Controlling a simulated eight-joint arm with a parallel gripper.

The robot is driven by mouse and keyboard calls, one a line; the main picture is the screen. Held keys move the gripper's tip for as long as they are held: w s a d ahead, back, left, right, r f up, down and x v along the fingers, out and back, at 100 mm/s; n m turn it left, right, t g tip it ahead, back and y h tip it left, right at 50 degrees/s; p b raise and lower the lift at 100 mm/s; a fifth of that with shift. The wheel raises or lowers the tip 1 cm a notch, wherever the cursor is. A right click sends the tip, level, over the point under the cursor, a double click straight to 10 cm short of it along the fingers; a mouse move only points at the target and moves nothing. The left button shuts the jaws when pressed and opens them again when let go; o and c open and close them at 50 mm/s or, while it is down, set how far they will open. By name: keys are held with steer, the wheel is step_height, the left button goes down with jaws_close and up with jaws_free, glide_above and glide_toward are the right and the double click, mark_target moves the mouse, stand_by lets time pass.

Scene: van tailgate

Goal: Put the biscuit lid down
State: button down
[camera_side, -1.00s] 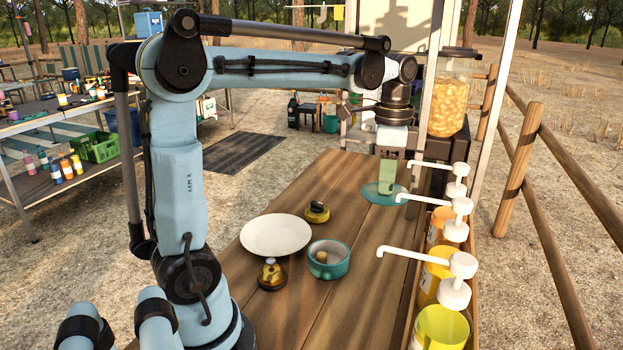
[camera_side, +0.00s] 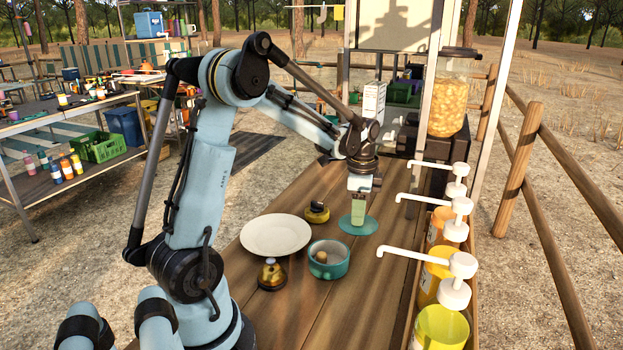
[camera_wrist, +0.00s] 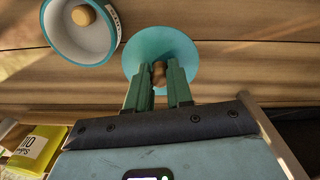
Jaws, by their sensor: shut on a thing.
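The biscuit lid (camera_side: 345,229) is a flat teal disc with a small wooden knob. It also shows in the wrist view (camera_wrist: 150,42), with the knob between my fingers. My gripper (camera_side: 358,218) points down and is shut on the knob; its green fingers (camera_wrist: 158,78) show on both sides of it. The lid looks level over the wooden counter. I cannot tell if its underside touches the wood. A teal bowl (camera_side: 331,272) with a pale inside and a round brown thing in it stands just left and nearer the camera.
A white plate (camera_side: 276,235) lies left on the counter (camera_side: 345,320). A yellow-and-black item (camera_side: 317,212) and a small amber pot (camera_side: 271,275) stand near it. Pump bottles (camera_side: 440,285) line the right edge. A tall jar (camera_side: 452,95) stands at the back. The counter's front middle is bare.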

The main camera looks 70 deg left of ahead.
steer(key=shift+a+f, duration=0.75)
steer(key=shift+a, duration=0.3)
steer(key=shift+f, duration=1.85)
steer(key=c, duration=1)
jaws_free()
steer(key=shift+f, duration=0.15)
